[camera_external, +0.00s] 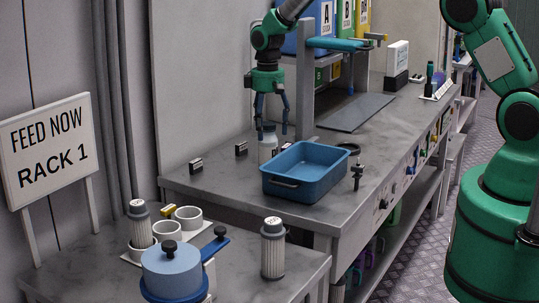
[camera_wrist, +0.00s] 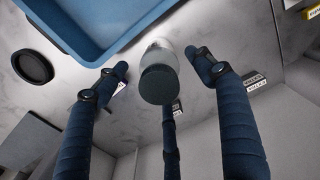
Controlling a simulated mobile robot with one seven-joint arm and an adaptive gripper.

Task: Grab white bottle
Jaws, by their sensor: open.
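The white bottle (camera_external: 267,146) stands upright on the grey bench, just left of the blue tray. In the wrist view the bottle (camera_wrist: 158,47) shows from above with its dark grey-green cap (camera_wrist: 158,84) toward me. My gripper (camera_external: 270,130) is above and around the bottle's upper part, with its blue fingers spread. In the wrist view my gripper (camera_wrist: 160,85) has one finger left of the cap, one right of it and a third below it. Gaps show between the left and right fingers and the bottle. Whether the third finger touches it is unclear.
The blue tray (camera_external: 306,187) stands close to the bottle's right. Small black label holders (camera_external: 196,166) stand to its left. A black round lid (camera_wrist: 33,67) lies near the tray. A nearer table holds ribbed canisters (camera_external: 273,248) and a blue pot (camera_external: 171,267). Bare bench lies in front of the bottle.

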